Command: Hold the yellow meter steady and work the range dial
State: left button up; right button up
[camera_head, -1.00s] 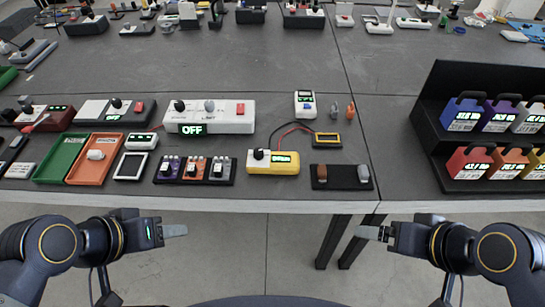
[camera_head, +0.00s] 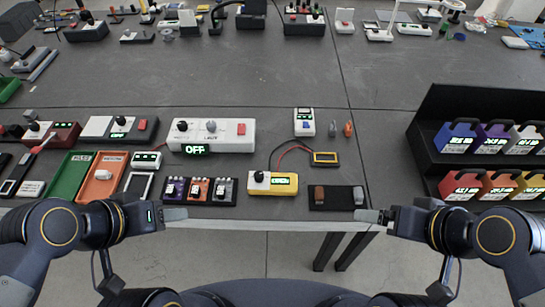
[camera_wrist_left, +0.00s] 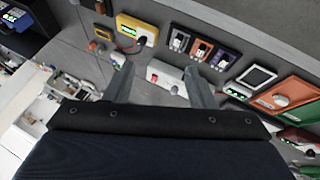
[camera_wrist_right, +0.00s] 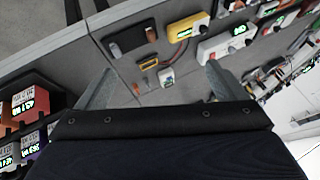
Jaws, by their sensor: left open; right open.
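The yellow meter (camera_head: 285,186) lies near the front edge of the table, with a black dial (camera_head: 259,176) on its left part and a green lit display on its right. It also shows in the left wrist view (camera_wrist_left: 127,35) and in the right wrist view (camera_wrist_right: 176,32). Red and black leads run from it to a small yellow-framed device (camera_head: 325,159). My left gripper (camera_head: 187,214) is open and empty at the front edge, left of the meter. My right gripper (camera_head: 358,215) is open and empty at the front edge, right of the meter. Neither touches the meter.
A black tray with two knobs (camera_head: 337,206) lies right of the meter. A row of three small modules (camera_head: 171,201) lies to its left. A white box reading OFF (camera_head: 245,146) stands behind. A black rack (camera_head: 423,135) holds coloured boxes at right.

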aim_at(259, 176)
jog(key=i, duration=0.1)
jog(key=u, duration=0.4)
jog(key=l+u, duration=0.1)
jog(key=u, duration=0.7)
jog(key=l+u, duration=0.1)
jog(key=u, duration=0.75)
jog(key=k+l+u, duration=0.2)
jog(key=k+l, duration=0.35)
jog(key=k, duration=0.2)
